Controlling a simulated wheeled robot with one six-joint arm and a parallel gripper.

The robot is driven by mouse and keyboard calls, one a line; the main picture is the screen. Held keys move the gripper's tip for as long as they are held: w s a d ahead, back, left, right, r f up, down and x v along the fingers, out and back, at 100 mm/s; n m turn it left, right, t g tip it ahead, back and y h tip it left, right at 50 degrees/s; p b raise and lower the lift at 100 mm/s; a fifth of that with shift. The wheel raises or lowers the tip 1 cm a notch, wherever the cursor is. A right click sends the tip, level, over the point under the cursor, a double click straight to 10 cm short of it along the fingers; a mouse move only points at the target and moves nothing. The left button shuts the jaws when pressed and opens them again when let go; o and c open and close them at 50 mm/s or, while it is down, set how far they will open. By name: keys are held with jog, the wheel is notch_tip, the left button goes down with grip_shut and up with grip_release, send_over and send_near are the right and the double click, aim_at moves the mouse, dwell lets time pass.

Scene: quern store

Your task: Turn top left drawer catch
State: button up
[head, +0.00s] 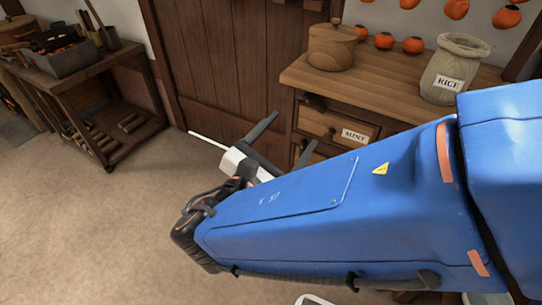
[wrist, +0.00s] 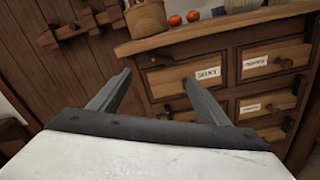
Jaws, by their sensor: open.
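The top left drawer (head: 312,122) is in a wooden cabinet and carries a white label that reads MINT. It also shows in the wrist view (wrist: 165,80), beyond my fingers. A small dark catch (head: 314,102) sits on the frame at the drawer's upper edge; it also shows in the wrist view (wrist: 147,60). I cannot tell exactly how it is turned. The drawer looks shut. My gripper (head: 291,134) is open and empty, in front of the cabinet's left side. In the wrist view its fingers (wrist: 158,78) point towards this drawer. I see no contact with the catch.
A lidded wooden pot (head: 332,47) and a RICE jar (head: 455,70) stand on the cabinet top. More labelled drawers (wrist: 265,105) lie right and below. A plank door (head: 235,60) is left of the cabinet. A workbench (head: 85,85) stands far left; the floor (head: 90,220) between is clear.

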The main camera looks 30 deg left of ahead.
jog(key=s, duration=0.7)
jog(key=shift+s+a, duration=0.15)
jog(key=shift+a, duration=0.15)
jog(key=shift+c, duration=0.3)
